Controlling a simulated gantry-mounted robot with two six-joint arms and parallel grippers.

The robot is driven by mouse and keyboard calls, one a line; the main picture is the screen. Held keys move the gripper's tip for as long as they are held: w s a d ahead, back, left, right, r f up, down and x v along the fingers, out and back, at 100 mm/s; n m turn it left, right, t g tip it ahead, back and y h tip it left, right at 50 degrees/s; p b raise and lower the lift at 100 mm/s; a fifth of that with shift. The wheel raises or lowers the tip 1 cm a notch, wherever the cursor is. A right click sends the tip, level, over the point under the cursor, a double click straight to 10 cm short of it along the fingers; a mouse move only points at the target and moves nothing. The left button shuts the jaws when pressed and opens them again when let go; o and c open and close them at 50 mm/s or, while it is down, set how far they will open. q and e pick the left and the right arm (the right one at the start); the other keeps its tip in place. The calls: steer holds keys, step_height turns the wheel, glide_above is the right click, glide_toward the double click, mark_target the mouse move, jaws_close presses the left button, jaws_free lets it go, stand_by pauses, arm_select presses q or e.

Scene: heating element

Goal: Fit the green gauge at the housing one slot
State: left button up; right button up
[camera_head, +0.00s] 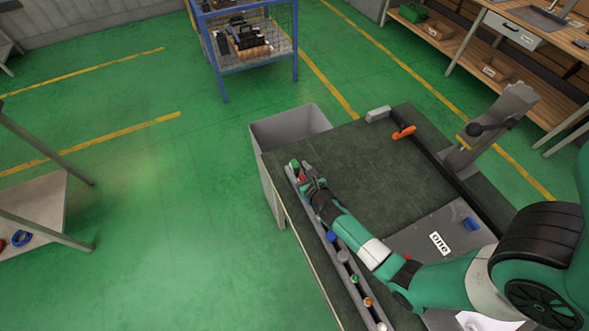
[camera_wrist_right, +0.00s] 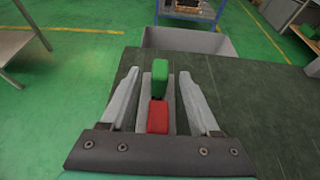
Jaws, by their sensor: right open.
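The green gauge (camera_wrist_right: 160,76) shows in the right wrist view as a green block between the two spread fingers of my right gripper (camera_wrist_right: 159,72). A red block (camera_wrist_right: 157,117) sits closer to the palm on the same grey strip. In the head view my right gripper (camera_head: 300,171) is at the far left corner of the dark table, with the green gauge (camera_head: 294,163) at its tips. The fingers are open, with gaps on both sides of the green block. The grey housing (camera_head: 415,236), labelled "one", lies on the table at right, partly hidden by my arm. My left gripper is out of view.
A grey rail (camera_head: 323,244) with several coloured parts runs along the table's left edge. A grey bin (camera_head: 290,127) stands beyond the far corner. An orange part (camera_head: 403,132) and a blue part (camera_head: 471,224) lie at right. The dark tabletop middle (camera_head: 370,165) is clear.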

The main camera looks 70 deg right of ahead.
mark_target(296, 167)
steer(key=shift+x, duration=1)
jaws_close()
steer(key=shift+r, duration=0.1)
step_height(296, 167, up, 4)
steer(key=p, duration=0.3)
steer(key=s+r+p, duration=0.1)
steer(key=s+a+r+p, duration=0.1)
steer(key=s+r, duration=0.1)
steer(key=s+a+r+p, duration=0.1)
steer(key=r+p, duration=0.1)
steer(key=shift+s+a+r, duration=0.2)
steer(key=shift+r, duration=0.05)
steer(key=s+d+p+v, duration=0.1)
steer(key=v, duration=0.8)
steer(key=shift+s+p, duration=0.3)
steer(key=shift+p, duration=0.1)
